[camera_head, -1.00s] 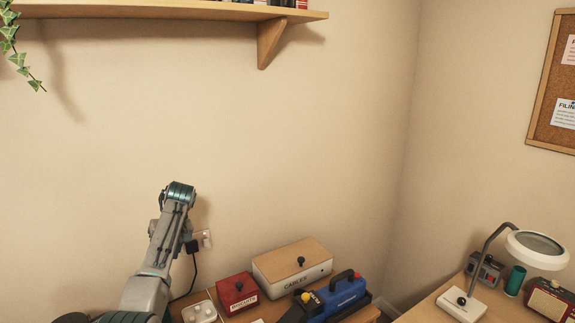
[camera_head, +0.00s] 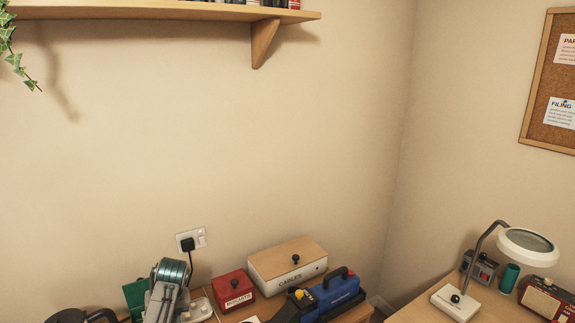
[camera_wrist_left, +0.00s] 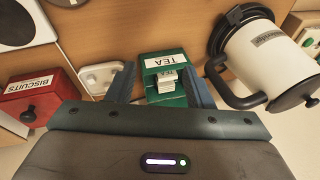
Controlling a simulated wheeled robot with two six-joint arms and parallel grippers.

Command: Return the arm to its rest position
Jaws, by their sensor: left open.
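The box (camera_head: 136,297) shows partly behind my arm in the head view. My right gripper is not in view.
A white kettle-like jug (camera_wrist_left: 262,58) is right of the fingers. A magnifier lamp (camera_head: 527,245) stands on the right desk.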

